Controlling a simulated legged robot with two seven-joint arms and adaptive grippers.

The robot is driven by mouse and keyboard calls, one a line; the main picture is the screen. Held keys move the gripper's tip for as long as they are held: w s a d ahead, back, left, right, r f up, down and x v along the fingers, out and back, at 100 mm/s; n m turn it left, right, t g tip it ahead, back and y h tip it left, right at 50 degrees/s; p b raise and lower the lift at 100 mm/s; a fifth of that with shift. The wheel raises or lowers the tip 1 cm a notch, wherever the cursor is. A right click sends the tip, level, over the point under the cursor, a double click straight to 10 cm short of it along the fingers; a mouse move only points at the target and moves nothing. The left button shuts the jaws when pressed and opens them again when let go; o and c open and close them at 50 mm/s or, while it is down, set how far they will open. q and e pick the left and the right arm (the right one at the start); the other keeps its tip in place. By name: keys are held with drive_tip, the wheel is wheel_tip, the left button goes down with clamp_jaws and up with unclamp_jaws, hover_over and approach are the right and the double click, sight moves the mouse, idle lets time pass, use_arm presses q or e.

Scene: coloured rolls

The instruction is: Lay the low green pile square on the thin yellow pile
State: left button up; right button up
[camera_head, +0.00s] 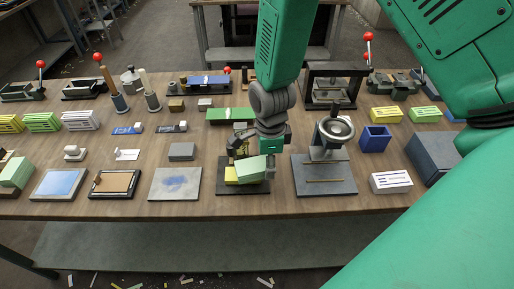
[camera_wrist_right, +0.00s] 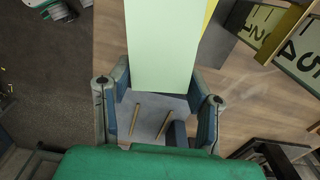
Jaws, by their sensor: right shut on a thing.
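The low green pile (camera_head: 252,168) is a pale green block. My right gripper (camera_head: 257,158) is shut on it and holds it slightly tilted, at the right of the thin yellow pile. The thin yellow pile (camera_head: 231,176) lies on a dark plate (camera_head: 229,190) on the table, its right part hidden by the green pile. I cannot tell whether the two piles touch. In the right wrist view the green pile (camera_wrist_right: 162,45) stands out between both fingers, with a yellow strip (camera_wrist_right: 210,12) just beside it. My left gripper is in neither view.
A grey press with a round wheel (camera_head: 325,172) stands close right of the dark plate. A grey stone slab (camera_head: 175,184) lies to the left. A long green block (camera_head: 229,114) lies behind. A white labelled block (camera_head: 391,182) sits near the front edge.

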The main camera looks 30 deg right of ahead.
sight(254, 160)
drive_tip(key=w, duration=0.1)
drive_tip(key=w+a+m, duration=0.1)
drive_tip(key=w, duration=0.1)
drive_tip(key=shift+w, duration=0.1)
clamp_jaws()
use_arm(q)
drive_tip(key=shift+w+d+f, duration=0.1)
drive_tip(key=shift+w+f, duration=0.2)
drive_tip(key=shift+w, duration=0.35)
use_arm(e)
drive_tip(key=shift+w+a+r, duration=0.2)
drive_tip(key=shift+w+a, duration=0.1)
drive_tip(key=shift+a, duration=0.25)
drive_tip(key=shift+d, duration=0.1)
drive_tip(key=shift+f+b, duration=0.7)
drive_tip(key=shift+b, duration=0.2)
drive_tip(key=shift+f+b, duration=0.5)
drive_tip(key=shift+f, duration=0.05)
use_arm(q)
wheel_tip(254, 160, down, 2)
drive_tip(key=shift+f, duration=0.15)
use_arm(e)
drive_tip(key=shift+r, duration=0.1)
